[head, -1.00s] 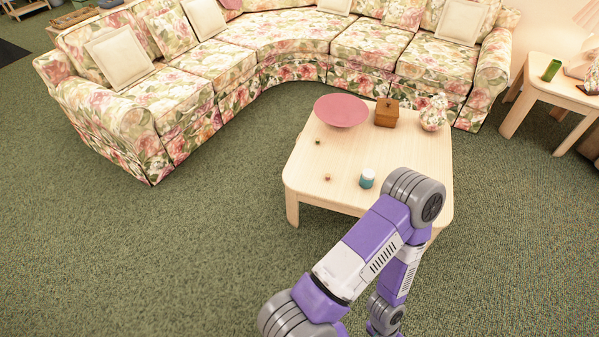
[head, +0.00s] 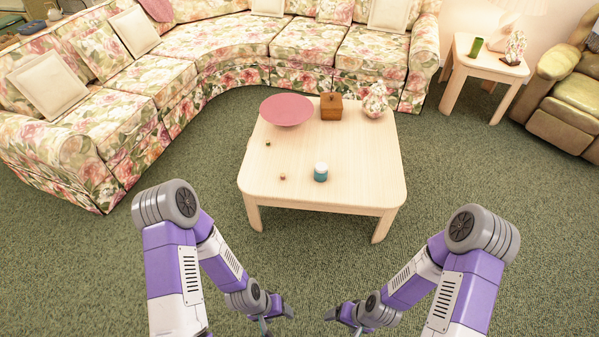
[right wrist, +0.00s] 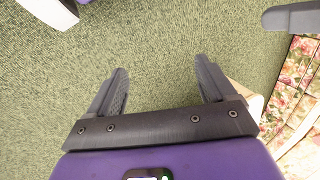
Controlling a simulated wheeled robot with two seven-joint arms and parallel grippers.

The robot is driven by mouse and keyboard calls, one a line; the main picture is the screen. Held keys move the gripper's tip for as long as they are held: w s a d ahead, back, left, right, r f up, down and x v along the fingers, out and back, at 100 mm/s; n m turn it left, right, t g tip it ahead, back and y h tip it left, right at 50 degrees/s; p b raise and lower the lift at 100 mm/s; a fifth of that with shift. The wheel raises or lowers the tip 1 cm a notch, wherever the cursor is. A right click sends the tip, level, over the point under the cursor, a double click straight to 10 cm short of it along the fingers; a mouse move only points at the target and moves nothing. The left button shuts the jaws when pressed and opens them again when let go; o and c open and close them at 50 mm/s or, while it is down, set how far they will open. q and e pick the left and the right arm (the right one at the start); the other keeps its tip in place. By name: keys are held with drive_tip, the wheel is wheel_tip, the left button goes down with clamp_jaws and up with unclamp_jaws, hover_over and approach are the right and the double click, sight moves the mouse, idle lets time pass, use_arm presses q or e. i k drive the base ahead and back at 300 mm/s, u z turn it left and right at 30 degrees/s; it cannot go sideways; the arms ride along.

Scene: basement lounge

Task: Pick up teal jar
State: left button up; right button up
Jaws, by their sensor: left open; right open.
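The teal jar (head: 321,172) is a small jar with a teal lower body and a white top. It stands upright on the pale wooden coffee table (head: 350,194), near the table's front edge in the head view. My left gripper (head: 279,318) and right gripper (head: 342,321) are low in front of the table, apart from the jar. The right wrist view shows the right gripper (right wrist: 162,80) open, with only green carpet between its fingers. The jar is not visible in that view.
The table also holds a pink bowl (head: 287,111), a brown wooden box (head: 331,106), a patterned vase (head: 375,100) and two tiny items (head: 283,177) left of the jar. A floral sofa (head: 230,62) curves behind. Carpet is clear before the table.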

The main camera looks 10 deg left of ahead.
sight(320, 177)
drive_tip(key=u, duration=1.45)
drive_tip(key=i, duration=2.2)
drive_tip(key=z, duration=2)
drive_tip(key=i, duration=0.5)
drive_tip(key=z, duration=0.15)
